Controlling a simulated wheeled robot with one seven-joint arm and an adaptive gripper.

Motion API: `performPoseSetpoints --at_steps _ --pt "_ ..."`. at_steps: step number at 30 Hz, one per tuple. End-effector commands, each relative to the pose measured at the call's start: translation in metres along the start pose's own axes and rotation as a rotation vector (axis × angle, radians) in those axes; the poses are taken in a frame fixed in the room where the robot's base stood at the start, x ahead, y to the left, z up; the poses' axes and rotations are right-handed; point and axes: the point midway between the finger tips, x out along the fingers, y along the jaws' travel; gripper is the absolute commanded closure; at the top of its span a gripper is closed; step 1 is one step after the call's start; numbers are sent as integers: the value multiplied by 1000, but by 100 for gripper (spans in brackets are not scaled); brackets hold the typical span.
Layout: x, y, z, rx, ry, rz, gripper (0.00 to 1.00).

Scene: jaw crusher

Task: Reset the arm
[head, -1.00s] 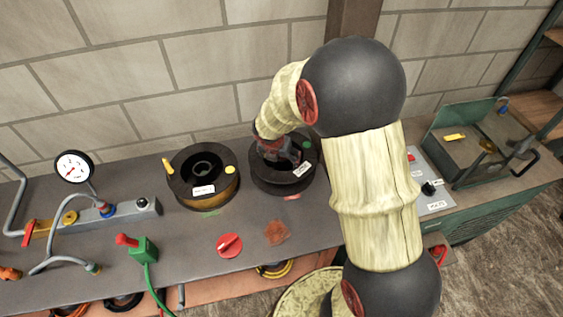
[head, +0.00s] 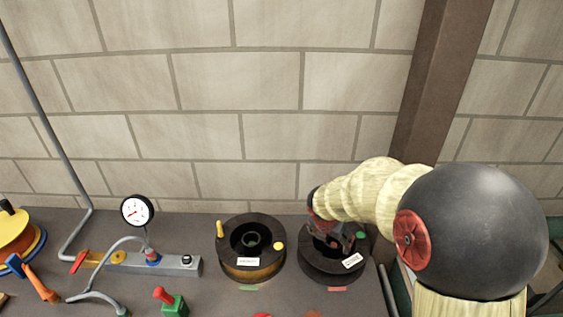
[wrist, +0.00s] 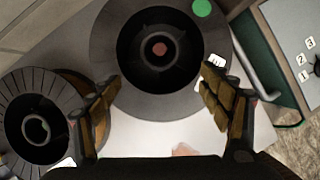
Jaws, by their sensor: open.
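My gripper (head: 338,240) is over the right black round unit (head: 318,266), which has a green dot and a white label on its rim. In the wrist view my gripper (wrist: 160,105) is open, its two fingers apart with nothing between them. The same black unit (wrist: 112,62) lies beyond the fingertips, its hollow centre showing a small reddish hub. I cannot tell whether the fingers touch it. My arm reaches in from the right in the head view.
A second round unit (head: 228,257) with a yellow handle stands to the left. Further left are a pressure gauge (head: 137,211), a grey manifold block (head: 178,266) and a green block with a red knob (head: 172,304). A block wall (head: 250,80) closes the back.

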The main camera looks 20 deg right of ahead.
Motion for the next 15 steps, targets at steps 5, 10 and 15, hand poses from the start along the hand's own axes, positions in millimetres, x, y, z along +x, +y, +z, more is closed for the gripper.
performPoseSetpoints --at_steps 5,10,15 --pt "0 -1 0 87 2 -4 22" --pt "2 -14 -16 426 37 -55 22" --pt "-11 -37 -46 885 75 -137 22"
